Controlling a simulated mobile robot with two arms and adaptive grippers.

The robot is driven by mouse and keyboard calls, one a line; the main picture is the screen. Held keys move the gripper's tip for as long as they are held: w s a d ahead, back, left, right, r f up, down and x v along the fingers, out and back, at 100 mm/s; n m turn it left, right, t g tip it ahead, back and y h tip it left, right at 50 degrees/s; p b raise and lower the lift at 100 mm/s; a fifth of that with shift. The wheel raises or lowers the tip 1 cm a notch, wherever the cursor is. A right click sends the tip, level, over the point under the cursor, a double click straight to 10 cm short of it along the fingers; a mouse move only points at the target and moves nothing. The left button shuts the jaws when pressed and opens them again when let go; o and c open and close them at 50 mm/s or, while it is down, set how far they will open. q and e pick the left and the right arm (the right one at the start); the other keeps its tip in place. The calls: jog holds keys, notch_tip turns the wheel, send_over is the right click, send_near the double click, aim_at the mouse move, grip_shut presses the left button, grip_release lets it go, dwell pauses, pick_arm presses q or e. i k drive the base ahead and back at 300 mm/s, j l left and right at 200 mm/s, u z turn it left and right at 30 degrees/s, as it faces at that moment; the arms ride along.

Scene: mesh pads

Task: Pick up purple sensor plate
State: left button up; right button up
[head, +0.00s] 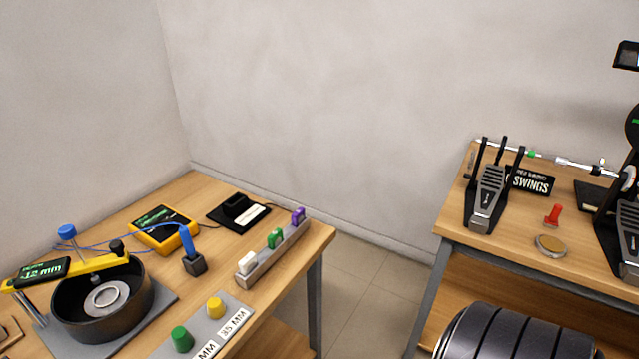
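The purple sensor plate (298,215) stands upright at the far right end of a grey slotted rack (262,262) on the left table. A green plate (275,238) stands in the middle of the rack, and a white plate (247,262) stands at the near left end. The purple plate's lower part is set into the rack. Neither of my grippers shows in the head view.
The rack lies near the right edge of the left table (205,190). A black pad (216,215) and a yellow meter (147,236) lie left of it. A blue-handled probe (187,245) stands in a dark block. Floor separates this table from the right workbench (500,236).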

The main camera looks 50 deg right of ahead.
aim_at(298, 217)
jog(key=z, duration=1.35)
jog(key=i+l+u, duration=0.1)
jog(key=i+l, duration=0.05)
jog(key=l, duration=0.1)
